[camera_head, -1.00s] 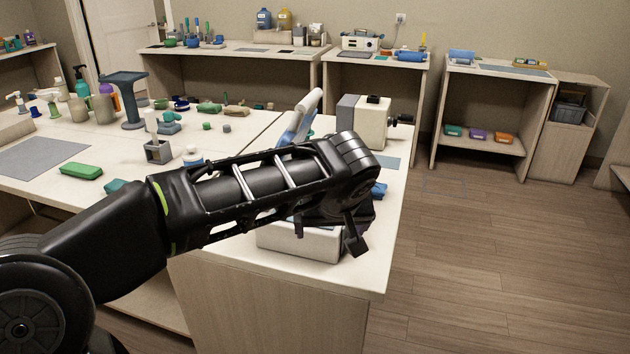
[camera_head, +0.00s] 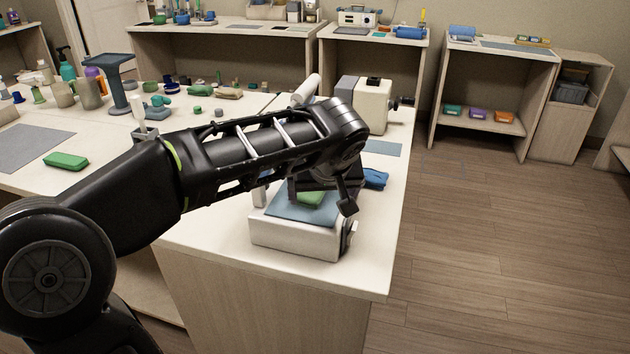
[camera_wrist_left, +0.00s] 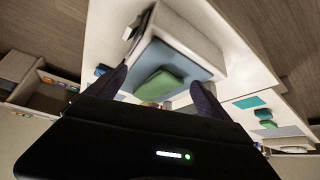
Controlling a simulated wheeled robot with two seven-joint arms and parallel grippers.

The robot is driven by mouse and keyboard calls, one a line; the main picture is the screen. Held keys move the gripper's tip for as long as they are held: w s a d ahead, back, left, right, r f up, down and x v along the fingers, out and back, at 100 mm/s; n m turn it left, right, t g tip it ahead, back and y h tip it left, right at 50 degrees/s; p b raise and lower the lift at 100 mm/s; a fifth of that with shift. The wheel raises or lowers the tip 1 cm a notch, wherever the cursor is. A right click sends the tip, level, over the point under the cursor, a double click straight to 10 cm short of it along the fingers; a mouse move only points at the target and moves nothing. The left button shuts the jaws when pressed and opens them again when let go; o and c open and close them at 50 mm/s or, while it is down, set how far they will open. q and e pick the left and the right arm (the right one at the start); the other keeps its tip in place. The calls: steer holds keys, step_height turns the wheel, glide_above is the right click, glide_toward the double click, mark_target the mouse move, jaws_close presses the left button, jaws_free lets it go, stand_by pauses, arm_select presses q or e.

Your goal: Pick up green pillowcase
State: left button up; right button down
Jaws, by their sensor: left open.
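A small green folded item (camera_head: 311,198), which looks like the pillowcase, lies on the blue-grey top (camera_head: 296,211) of a white box-shaped device (camera_head: 295,238) at the front of the table. It also shows in the left wrist view (camera_wrist_left: 160,83), lying between the fingers and apart from them. My left gripper (camera_head: 318,188) is open above the device, its fingers partly hidden by my arm in the head view. In the wrist view the left gripper (camera_wrist_left: 158,85) has its fingers spread, one on each side of the green item. My right gripper is not in view.
A blue folded item (camera_head: 375,179) lies just right of the device. A cream machine (camera_head: 372,106) stands behind it. Another green block (camera_head: 66,161) lies at the left beside a grey mat (camera_head: 30,147). The table's front right corner is clear.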

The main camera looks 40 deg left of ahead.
arm_select(q)
steer(key=w+a+p, duration=0.1)
steer(key=w+a, duration=0.1)
steer(key=w+a+p, duration=0.1)
steer(key=w+a, duration=0.1)
steer(key=w, duration=0.1)
steer(key=shift+w+a+r, duration=0.1)
steer(key=shift+w+a, duration=0.05)
steer(key=shift+a, duration=0.2)
steer(key=shift+w+a, duration=0.35)
steer(key=shift+w, duration=0.05)
steer(key=shift+w+a, duration=0.25)
steer(key=p+x, duration=0.1)
steer(key=x, duration=0.4)
